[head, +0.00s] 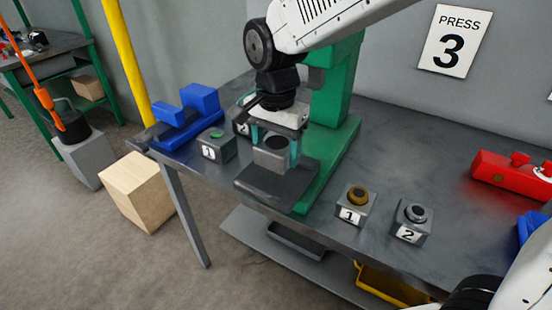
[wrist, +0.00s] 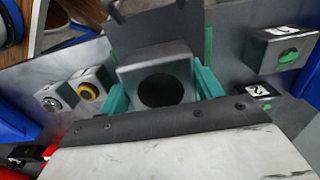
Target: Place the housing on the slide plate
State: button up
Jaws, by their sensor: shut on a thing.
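The housing (head: 268,158) is a grey block with a round dark bore in its top. My gripper (head: 275,147), with teal fingers, is shut on it from two sides and points down. In the wrist view, the housing (wrist: 184,68) sits between the teal fingers of my gripper (wrist: 165,90). The slide plate (head: 262,190) is a dark flat plate in front of the green press (head: 335,120). The housing is over the plate's back part and looks upright; I cannot tell whether it touches. The plate (wrist: 155,27) also shows beyond the housing in the wrist view.
A box with a green button (head: 216,150) stands left of the plate. Boxes marked 1 (head: 352,212) and 2 (head: 410,233) stand to the right. A blue fixture (head: 190,118) is at the left bench end, a red one (head: 510,178) at the right. Bare bench lies behind the numbered boxes.

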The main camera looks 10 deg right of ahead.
jog(key=shift+w+d, duration=0.1)
jog(key=shift+w, duration=0.15)
jog(key=shift+f, duration=1.75)
jog(key=shift+f, duration=0.1)
jog(key=o, duration=1.6)
jog(key=shift+f, duration=0.1)
jog(key=shift+o, duration=0.2)
